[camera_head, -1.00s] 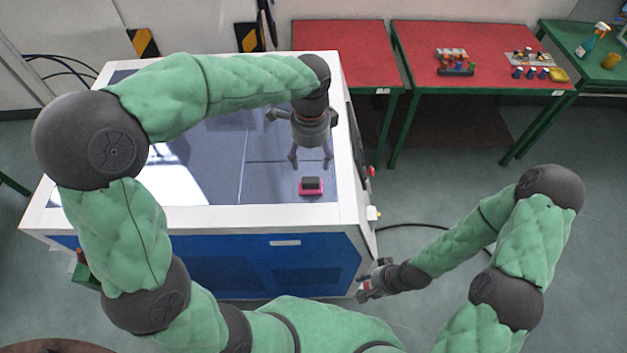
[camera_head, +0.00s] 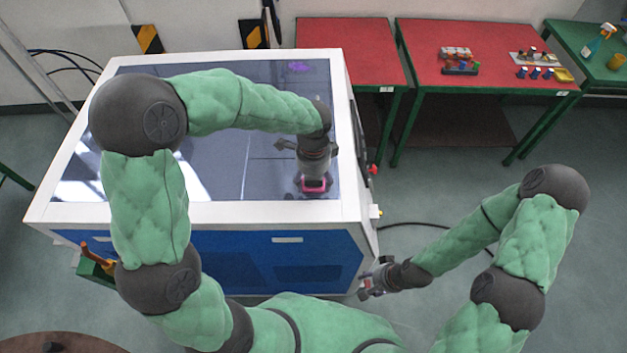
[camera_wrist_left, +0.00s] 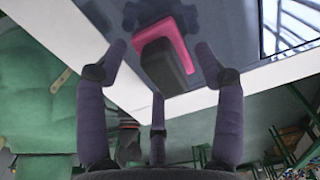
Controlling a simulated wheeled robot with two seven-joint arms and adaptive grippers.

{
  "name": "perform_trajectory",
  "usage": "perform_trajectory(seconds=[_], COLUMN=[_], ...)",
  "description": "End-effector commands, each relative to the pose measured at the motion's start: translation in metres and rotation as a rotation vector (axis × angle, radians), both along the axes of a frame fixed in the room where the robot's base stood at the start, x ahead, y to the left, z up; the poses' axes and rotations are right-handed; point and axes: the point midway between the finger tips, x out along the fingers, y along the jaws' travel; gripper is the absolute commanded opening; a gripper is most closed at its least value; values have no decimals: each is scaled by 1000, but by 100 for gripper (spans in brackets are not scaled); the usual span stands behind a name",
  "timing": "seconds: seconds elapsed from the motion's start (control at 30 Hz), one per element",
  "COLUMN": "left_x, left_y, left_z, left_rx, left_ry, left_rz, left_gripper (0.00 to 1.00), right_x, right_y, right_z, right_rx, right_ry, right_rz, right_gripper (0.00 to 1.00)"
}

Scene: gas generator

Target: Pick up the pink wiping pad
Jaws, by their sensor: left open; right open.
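The pink wiping pad (camera_head: 314,186) with a black grip block lies on the dark glass top of the generator (camera_head: 190,209), near its front right corner. In the left wrist view the pad (camera_wrist_left: 178,38) shows its pink base and black block (camera_wrist_left: 163,67). My left gripper (camera_head: 314,178) is over the pad and partly hides it in the head view. In the left wrist view its fingers (camera_wrist_left: 160,75) are spread open, with the pad between and just beyond their tips; contact cannot be told. My right gripper (camera_head: 367,286) is open and empty, low beside the generator's front right corner.
A purple patch (camera_head: 299,67) shows on the glass near the back edge. Red tables (camera_head: 440,40) stand behind to the right, with small parts on one. A green table (camera_head: 580,35) holds a spray bottle (camera_head: 603,36). A black cable (camera_head: 430,226) lies on the floor.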

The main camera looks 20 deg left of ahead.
Motion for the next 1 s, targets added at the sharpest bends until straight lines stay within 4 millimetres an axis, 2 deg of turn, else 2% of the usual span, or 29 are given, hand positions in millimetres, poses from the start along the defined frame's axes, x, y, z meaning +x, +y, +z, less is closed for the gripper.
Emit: perform_trajectory(seconds=[0.2, 0.23, 0.43, 0.83, 1.0], left_x=[0, 0, 0, 0, 1], left_y=[0, 0, 0, 0, 0], left_z=[-1, -1, -1, 0, 8], left_rx=[0, 0, 0, 0, 1], left_ry=[-1, -1, -1, -1, -2], left_rz=[0, 0, 0, 0, 0], left_gripper=[69, 66, 9, 7, 7], right_x=[0, 0, 0, 0, 0], right_y=[0, 0, 0, 0, 0], right_z=[0, 0, 0, 0, 0], right_rx=[0, 0, 0, 0, 0], right_ry=[0, 0, 0, 0, 0], right_rz=[0, 0, 0, 0, 0], right_gripper=[49, 49, 49, 49, 49])
